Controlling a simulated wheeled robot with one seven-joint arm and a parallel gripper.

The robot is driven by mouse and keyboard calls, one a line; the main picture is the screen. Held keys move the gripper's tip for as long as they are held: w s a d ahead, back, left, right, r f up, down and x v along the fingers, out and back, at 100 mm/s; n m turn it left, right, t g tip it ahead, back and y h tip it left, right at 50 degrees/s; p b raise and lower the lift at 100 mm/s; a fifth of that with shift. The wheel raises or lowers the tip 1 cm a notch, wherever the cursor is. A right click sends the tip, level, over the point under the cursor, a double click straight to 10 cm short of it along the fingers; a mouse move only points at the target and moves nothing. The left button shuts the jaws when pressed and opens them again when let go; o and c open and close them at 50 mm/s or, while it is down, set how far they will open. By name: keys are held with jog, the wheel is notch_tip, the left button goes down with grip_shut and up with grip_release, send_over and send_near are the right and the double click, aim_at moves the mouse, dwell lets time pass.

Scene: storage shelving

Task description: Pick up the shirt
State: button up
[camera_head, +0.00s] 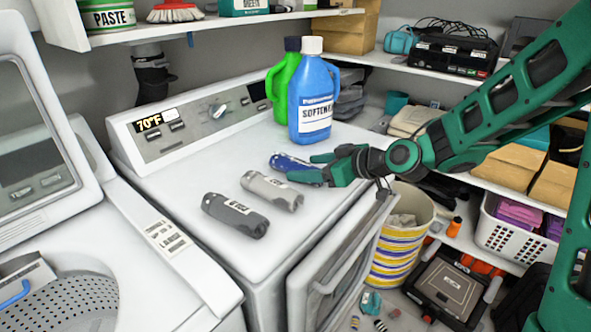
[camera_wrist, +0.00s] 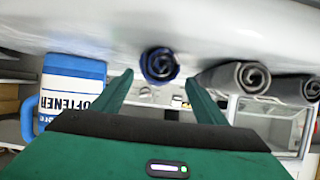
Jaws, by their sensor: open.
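Three rolled-up cloth bundles with labels lie in a row on the white dryer top (camera_head: 185,165). Which of them is the shirt I cannot tell for certain. They are a blue roll (camera_head: 280,161), a light grey roll (camera_head: 270,189) and a dark grey roll (camera_head: 236,216). My green gripper (camera_head: 301,168) is open and empty, at the right end of the blue roll. In the wrist view the end of the blue roll (camera_wrist: 160,65) shows between and just beyond the fingertips. Whether they touch it I cannot tell.
A blue softener bottle (camera_head: 314,105) and a green bottle (camera_head: 280,88) stand behind the blue roll, close to my gripper. An open washer (camera_head: 95,270) is at the left. A striped basket (camera_head: 402,240) and loaded shelves are at the right.

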aim_at(296, 167)
jog(key=x, duration=0.5)
jog(key=shift+w+r, duration=0.1)
jog(key=shift+w, duration=0.1)
jog(key=shift+c, duration=0.4)
jog(key=c, duration=1.2)
jog(key=shift+o, duration=0.2)
